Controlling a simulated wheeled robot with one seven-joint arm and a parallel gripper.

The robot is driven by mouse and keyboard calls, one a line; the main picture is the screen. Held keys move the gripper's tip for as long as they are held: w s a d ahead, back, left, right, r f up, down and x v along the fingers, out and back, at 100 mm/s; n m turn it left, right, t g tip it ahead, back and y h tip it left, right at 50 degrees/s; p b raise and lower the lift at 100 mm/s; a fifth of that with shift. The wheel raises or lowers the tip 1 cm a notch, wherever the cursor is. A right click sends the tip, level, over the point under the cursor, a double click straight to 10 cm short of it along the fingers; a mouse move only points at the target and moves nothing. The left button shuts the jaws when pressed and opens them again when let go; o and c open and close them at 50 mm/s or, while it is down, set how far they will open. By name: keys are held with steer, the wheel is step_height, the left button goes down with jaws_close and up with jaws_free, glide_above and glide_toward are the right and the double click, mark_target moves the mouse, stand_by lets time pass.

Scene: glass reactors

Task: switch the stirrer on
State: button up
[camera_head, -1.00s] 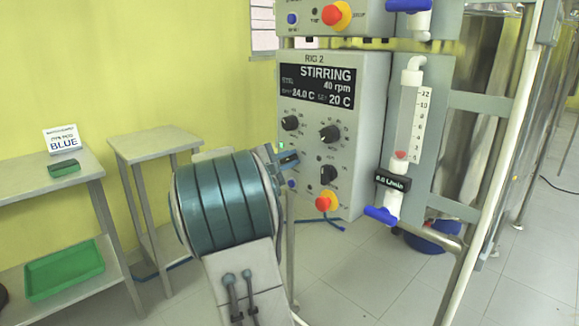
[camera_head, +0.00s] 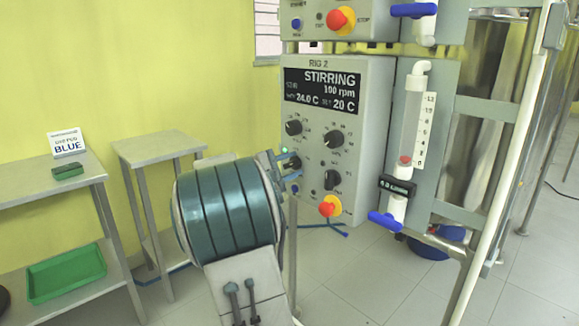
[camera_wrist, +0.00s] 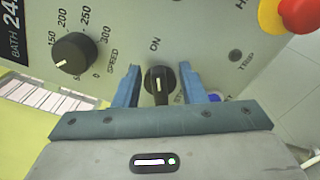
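The RIG 2 control box (camera_head: 372,110) stands in the middle of the head view. Its display (camera_head: 322,92) reads STIRRING, 100 rpm. In the head view my gripper (camera_head: 291,168) is at the panel's lower left and partly covers the switch.
The speed dial (camera_wrist: 72,53) is left of the fingers in the wrist view. A red stop button (camera_head: 328,208) and another black knob (camera_head: 332,180) are close by on the panel. A flow tube (camera_head: 411,125) stands to the right. Tables (camera_head: 158,145) stand to the left.

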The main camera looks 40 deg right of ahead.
steer(key=a+p, duration=0.2)
steer(key=a, duration=1.1)
steer(key=shift+s+a, duration=0.4)
steer(key=shift+s, duration=0.05)
steer(key=s+a+r+m+g+y+p, duration=0.1)
steer(key=s+a+r+m+y+p, duration=0.15)
steer(key=s+y+p, duration=0.35)
steer(key=s+a+r+m+y+p, duration=0.1)
steer(key=s+a+y+p, duration=0.2)
steer(key=s+p, duration=0.45)
steer(key=s+a+r+m+t+y+p, duration=0.1)
steer(key=s+a+r+y+p, duration=0.2)
steer(key=a, duration=0.4)
steer(key=s+a+r+m+t+y+p, duration=0.1)
steer(key=s+a+r+m+y+p, duration=0.1)
steer(key=s+a+r+y+p, duration=0.2)
steer(key=s+a+y+p, duration=0.2)
steer(key=s+a+p, duration=0.1)
steer(key=a+p, duration=0.1)
steer(key=shift+a+t, duration=0.15)
steer(key=shift+t, duration=0.15)
steer(key=shift+s+m, duration=0.15)
steer(key=shift+m, duration=0.1)
